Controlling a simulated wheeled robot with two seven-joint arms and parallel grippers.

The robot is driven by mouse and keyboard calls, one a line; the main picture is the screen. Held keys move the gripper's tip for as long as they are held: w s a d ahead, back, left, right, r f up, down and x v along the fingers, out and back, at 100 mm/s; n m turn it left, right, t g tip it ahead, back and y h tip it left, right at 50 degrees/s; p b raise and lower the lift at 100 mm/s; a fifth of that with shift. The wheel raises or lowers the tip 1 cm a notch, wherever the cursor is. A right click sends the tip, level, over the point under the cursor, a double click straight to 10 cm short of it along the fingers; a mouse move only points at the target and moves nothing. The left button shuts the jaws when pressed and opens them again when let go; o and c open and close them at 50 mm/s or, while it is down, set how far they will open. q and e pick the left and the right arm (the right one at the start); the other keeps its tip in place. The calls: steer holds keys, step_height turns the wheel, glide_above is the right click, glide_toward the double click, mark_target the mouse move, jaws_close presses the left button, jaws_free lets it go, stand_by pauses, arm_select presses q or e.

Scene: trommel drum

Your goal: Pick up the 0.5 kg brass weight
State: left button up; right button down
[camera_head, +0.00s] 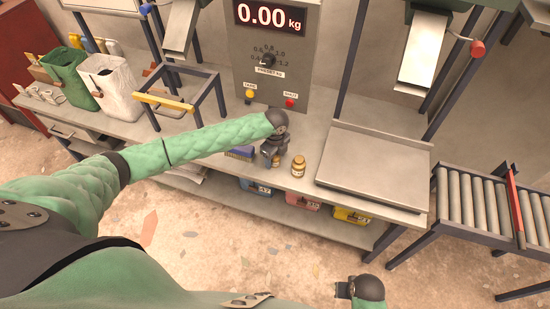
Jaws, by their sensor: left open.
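A small brass weight (298,167) with a pale label stands upright on the grey bench near its front edge. The label is too small to read. My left gripper (268,161) is open, just left of the weight, pointing down over the bench, and appears apart from it. The gripper hides part of the bench behind it. My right gripper (343,290) is low at the bottom of the view, away from the bench; its jaws are too small to make out.
A flat scale plate (375,165) lies right of the weight. A blue brush-like block (240,153) is left of my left gripper. A display box (275,50) reading 0.00 kg stands behind. Coloured bins (303,200) sit on the lower shelf. A roller conveyor (480,205) is at the right.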

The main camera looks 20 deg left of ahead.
arm_select(q)
jaws_close()
stand_by(0.3)
